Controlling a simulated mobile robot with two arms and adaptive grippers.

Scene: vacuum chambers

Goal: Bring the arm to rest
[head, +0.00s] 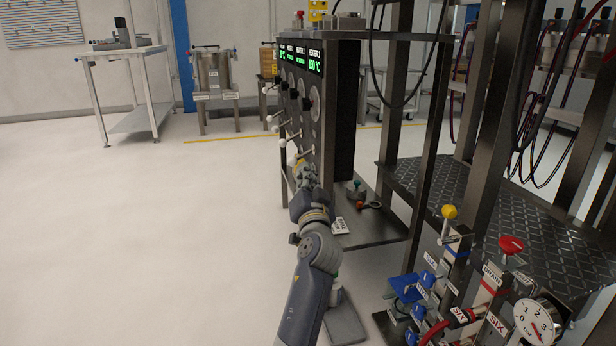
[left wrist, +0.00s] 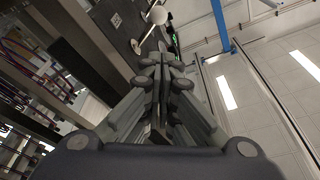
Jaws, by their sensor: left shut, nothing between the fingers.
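My left arm (head: 308,285) reaches forward from the bottom of the head view. My left gripper (head: 304,172) is at the front of the black heater panel (head: 328,110), close to the lowest white-knobbed lever (head: 297,157). In the left wrist view the gripper (left wrist: 160,62) has its fingers together with nothing seen between them. A white ball knob (left wrist: 158,15) shows just beyond the fingertips; I cannot tell whether they touch it. My right gripper is in neither view.
At the lower right stand blue valves (head: 405,287), a red knob (head: 511,245), a yellow knob (head: 449,212) and a pressure gauge (head: 534,322). Dark metal frame posts (head: 427,140) rise on the right. A table (head: 125,55) stands at the back left. The white floor on the left is clear.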

